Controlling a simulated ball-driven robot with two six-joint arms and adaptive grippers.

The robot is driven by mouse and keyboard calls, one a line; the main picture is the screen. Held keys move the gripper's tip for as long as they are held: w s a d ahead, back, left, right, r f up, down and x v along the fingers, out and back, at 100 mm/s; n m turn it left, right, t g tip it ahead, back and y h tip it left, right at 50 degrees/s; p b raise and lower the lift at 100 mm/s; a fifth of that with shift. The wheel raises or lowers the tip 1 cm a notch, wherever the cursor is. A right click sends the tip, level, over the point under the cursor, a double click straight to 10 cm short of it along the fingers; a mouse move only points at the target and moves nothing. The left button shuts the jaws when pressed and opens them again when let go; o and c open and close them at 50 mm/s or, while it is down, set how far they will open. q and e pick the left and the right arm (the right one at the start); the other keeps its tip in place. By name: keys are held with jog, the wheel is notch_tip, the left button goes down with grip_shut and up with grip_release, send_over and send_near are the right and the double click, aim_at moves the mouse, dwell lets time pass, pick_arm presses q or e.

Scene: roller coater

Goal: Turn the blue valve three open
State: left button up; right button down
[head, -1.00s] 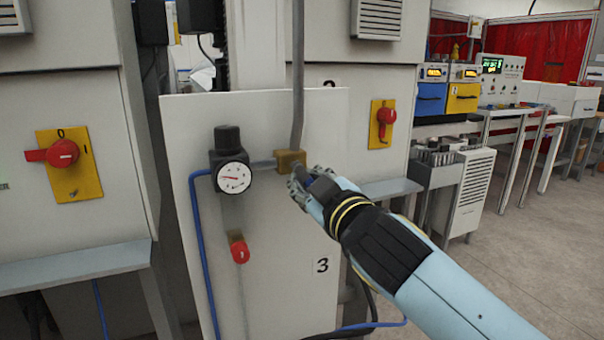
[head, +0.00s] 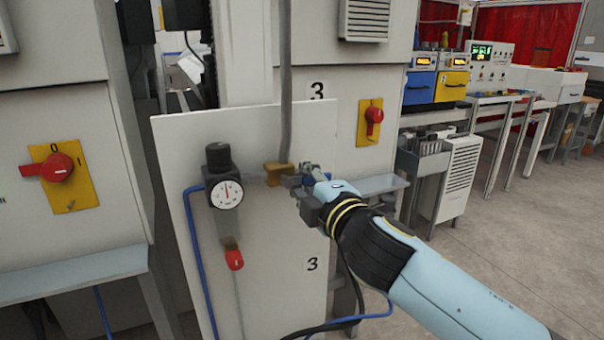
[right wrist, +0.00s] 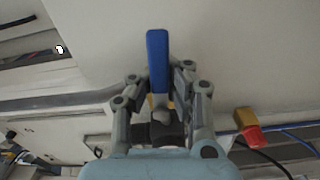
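The blue valve handle (right wrist: 157,65) stands upright between the fingers of my right gripper (right wrist: 162,88) in the right wrist view. A finger lies on each side of it, with a small gap visible beside the handle. In the head view my right gripper (head: 303,180) is at the brass fitting (head: 277,173) on the white panel marked 3, and it hides the blue handle. The pressure gauge (head: 226,193) left of the fitting has its needle pointing about straight up. My left gripper is not in view.
A red-handled valve (head: 234,259) hangs below the gauge. A grey vertical pipe (head: 286,80) rises from the fitting. Red rotary switches on yellow plates are at left (head: 60,170) and right (head: 372,119). A blue hose (head: 194,255) runs down the panel. Open floor lies to the right.

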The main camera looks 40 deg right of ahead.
jog(key=shift+s+f+n, duration=0.15)
jog(key=shift+f+n, duration=0.1)
jog(key=shift+n, duration=0.25)
jog(key=shift+p, duration=0.3)
jog(key=c, duration=1.3)
grip_release()
jog(key=shift+s+a+r, duration=0.15)
jog(key=shift+s+r, duration=0.15)
jog(key=shift+o, duration=0.2)
jog(key=shift+w, duration=0.2)
jog(key=v, duration=1.2)
